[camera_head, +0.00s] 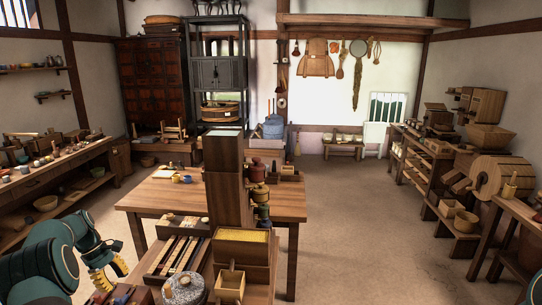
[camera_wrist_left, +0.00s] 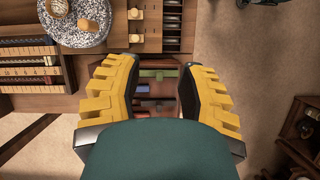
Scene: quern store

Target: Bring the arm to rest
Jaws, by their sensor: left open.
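My left arm (camera_head: 42,262) comes in at the lower left of the head view, teal and dark. Its left gripper (camera_head: 108,268) has yellow ribbed fingers and hangs near the low front furniture, left of the speckled stone. In the left wrist view the two fingers of the gripper (camera_wrist_left: 162,75) stand wide apart with nothing held between them. Behind the gap, a wooden unit with small coloured items shows, apart from the fingers as far as I can tell. My right gripper is not in view.
A speckled round stone (camera_head: 184,288) sits on the front furniture, also in the left wrist view (camera_wrist_left: 78,20). A slatted rack (camera_head: 178,252) and a yellow-topped box (camera_head: 241,245) stand close by. A wooden table (camera_head: 150,195) is behind. Open floor (camera_head: 350,230) lies to the right.

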